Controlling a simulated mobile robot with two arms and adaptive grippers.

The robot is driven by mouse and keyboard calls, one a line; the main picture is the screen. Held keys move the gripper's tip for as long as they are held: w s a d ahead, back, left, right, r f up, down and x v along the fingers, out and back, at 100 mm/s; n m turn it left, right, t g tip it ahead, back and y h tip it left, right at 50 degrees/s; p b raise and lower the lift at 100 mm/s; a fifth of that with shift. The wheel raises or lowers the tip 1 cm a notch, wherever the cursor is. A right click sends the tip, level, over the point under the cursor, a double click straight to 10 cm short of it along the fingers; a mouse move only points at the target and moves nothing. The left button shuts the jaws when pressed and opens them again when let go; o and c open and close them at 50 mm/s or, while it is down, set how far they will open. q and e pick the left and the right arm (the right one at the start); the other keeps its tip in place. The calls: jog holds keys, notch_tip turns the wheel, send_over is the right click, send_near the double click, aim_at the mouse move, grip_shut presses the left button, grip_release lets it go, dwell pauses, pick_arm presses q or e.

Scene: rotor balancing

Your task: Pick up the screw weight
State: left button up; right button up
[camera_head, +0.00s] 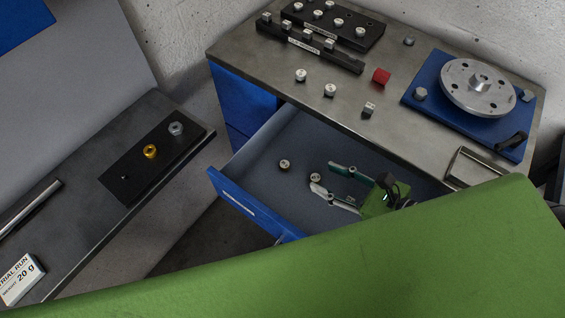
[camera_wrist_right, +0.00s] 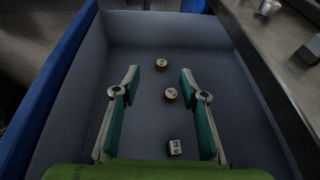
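Two small round screw weights show inside the drawer in the head view: one (camera_head: 285,163) farther left, one (camera_head: 315,177) by my right gripper's fingertips. The right wrist view shows a round weight (camera_wrist_right: 161,64) near the level of the fingertips, another (camera_wrist_right: 171,94) between the fingers in the picture, and a squarish one (camera_wrist_right: 175,147) closer to the palm. My right gripper (camera_head: 322,176) reaches into the drawer, open and empty, its two teal-padded fingers apart. It also shows in the wrist view (camera_wrist_right: 159,72). My left gripper is not in view.
The open drawer (camera_head: 228,188) has blue and grey walls around my right gripper. On the metal bench (camera_head: 270,88) above stand loose weights (camera_head: 330,90), a red part (camera_head: 381,76), black weight racks (camera_head: 310,45) and a rotor disc (camera_head: 460,95). A side table (camera_head: 75,160) stands left.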

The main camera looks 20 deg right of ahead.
jog(key=f+b, duration=0.3)
jog(key=f, duration=0.1)
jog(key=shift+w, duration=0.25)
jog(key=shift+f, duration=0.1)
jog(key=shift+w+a, duration=0.25)
jog(key=shift+w, duration=0.2)
jog(key=p, duration=0.2)
send_near(287, 165)
jog(key=x, duration=0.3)
jog(key=shift+w+a, duration=0.15)
jog(key=shift+a, duration=0.3)
jog(key=shift+d+x, duration=0.1)
jog(key=shift+x, duration=1.3)
jog(key=shift+d+x, duration=0.15)
jog(key=shift+x, duration=1.25)
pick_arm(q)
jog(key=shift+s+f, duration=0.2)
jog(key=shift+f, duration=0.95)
pick_arm(e)
jog(key=shift+f, duration=0.1)
jog(key=c, duration=1.1)
